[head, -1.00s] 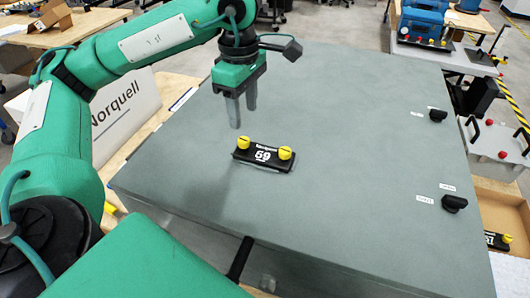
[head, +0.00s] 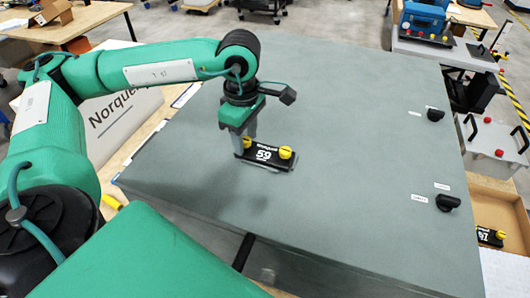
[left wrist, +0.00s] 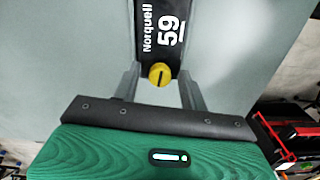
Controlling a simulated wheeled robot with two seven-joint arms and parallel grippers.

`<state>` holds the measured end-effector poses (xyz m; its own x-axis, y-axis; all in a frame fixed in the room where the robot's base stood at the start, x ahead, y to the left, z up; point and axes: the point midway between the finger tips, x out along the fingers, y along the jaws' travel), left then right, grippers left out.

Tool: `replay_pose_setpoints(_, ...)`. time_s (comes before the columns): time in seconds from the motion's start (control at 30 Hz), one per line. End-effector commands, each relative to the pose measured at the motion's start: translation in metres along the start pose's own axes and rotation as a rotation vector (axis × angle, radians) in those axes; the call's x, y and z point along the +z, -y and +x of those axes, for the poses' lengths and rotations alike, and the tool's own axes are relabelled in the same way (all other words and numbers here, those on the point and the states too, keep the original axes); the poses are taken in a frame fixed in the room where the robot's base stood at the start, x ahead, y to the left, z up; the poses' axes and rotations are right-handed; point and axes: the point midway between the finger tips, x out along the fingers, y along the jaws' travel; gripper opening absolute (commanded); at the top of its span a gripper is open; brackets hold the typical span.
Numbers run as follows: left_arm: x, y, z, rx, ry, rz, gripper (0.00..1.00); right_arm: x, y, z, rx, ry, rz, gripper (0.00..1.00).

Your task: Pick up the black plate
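The black plate (head: 264,155) lies flat on the grey-green top surface. It has white "Norquell 59" lettering and a yellow knob at each end. My left gripper (head: 243,148) points down at the plate's left end, with a finger partly hiding the left yellow knob. In the left wrist view the plate (left wrist: 162,35) runs away from the gripper (left wrist: 158,80), whose two fingers stand apart on either side of the near yellow knob (left wrist: 160,75). The gripper is open, with gaps showing between fingers and plate. My right gripper is not in view.
The broad grey-green surface (head: 340,120) is clear around the plate. Two black knobs (head: 435,115) (head: 448,203) with white labels stand toward its right side. Another black plate (head: 490,236) lies in a cardboard box at the right. A blue case (head: 424,17) stands at the back right.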

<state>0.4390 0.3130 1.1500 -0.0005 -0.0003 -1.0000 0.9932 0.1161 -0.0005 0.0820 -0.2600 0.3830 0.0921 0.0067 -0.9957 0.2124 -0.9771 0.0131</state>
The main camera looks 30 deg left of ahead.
Motion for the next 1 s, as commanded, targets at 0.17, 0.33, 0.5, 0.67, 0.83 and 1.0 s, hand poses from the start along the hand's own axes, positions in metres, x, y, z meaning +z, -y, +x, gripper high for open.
replay_pose_setpoints(0.17,0.000,0.000,0.000,0.000,0.000,0.000,0.07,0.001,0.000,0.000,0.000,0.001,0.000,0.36)
replay_pose_setpoints(0.33,0.000,0.000,-0.001,0.001,0.000,0.000,0.00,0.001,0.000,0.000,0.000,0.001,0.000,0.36)
replay_pose_setpoints(0.5,0.000,0.000,-0.002,0.001,0.001,0.000,0.00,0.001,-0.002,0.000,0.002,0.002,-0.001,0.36)
replay_pose_setpoints(0.67,0.000,-0.001,-0.011,0.003,0.000,0.000,0.00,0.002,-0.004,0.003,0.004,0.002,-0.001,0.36)
replay_pose_setpoints(0.83,0.001,-0.002,-0.040,0.007,0.002,0.001,0.00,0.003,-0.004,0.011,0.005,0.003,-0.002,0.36)
replay_pose_setpoints(1.0,0.002,-0.001,-0.093,0.008,0.004,0.002,0.00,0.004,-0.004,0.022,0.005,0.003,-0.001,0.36)
